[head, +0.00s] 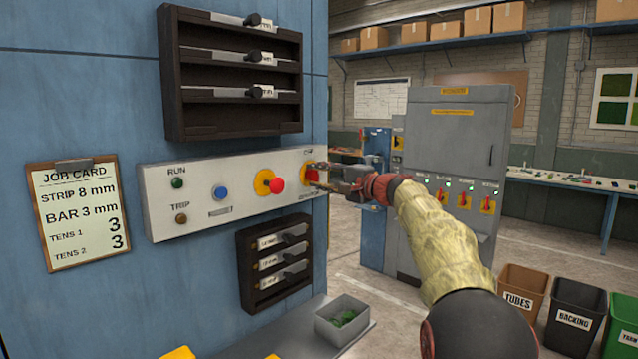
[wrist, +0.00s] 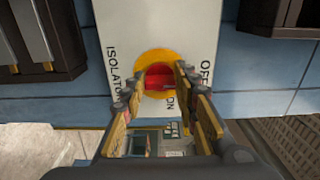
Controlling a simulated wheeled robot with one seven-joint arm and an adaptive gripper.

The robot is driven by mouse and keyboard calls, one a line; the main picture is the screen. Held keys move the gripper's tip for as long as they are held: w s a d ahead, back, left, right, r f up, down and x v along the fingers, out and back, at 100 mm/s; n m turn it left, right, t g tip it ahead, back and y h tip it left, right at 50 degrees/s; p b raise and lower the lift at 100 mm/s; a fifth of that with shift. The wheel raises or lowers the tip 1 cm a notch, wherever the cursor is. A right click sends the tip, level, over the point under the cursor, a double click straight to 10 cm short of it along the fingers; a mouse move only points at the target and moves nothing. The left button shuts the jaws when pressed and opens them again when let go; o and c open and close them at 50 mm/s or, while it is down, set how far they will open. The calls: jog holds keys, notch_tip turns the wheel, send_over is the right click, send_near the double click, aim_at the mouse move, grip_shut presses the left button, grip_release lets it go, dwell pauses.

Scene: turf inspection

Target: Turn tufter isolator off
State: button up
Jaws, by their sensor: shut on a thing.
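The tufter isolator is a red rotary handle on a yellow disc at the right end of the white control panel (head: 235,190). In the wrist view, the red handle (wrist: 157,76) sits on its yellow disc (wrist: 158,56), with labels reading ISOLATOR, OFF and ON around it. My gripper (head: 314,175) reaches in from the right and is shut on the isolator handle, its fingers (wrist: 157,86) on either side of it. The fingers partly hide the handle and disc, and I cannot tell which label the handle points to.
On the same panel are a red mushroom button (head: 277,186), a blue button (head: 220,193) and two lamps. Dark racks (head: 232,122) sit above and below. A grey cabinet (head: 450,150) with several red-yellow switches stands behind my arm. Bins (head: 574,320) stand at the lower right.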

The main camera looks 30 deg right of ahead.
jog(key=shift+f, duration=0.15)
jog(key=o, duration=1.1)
jog(key=v, duration=1.2)
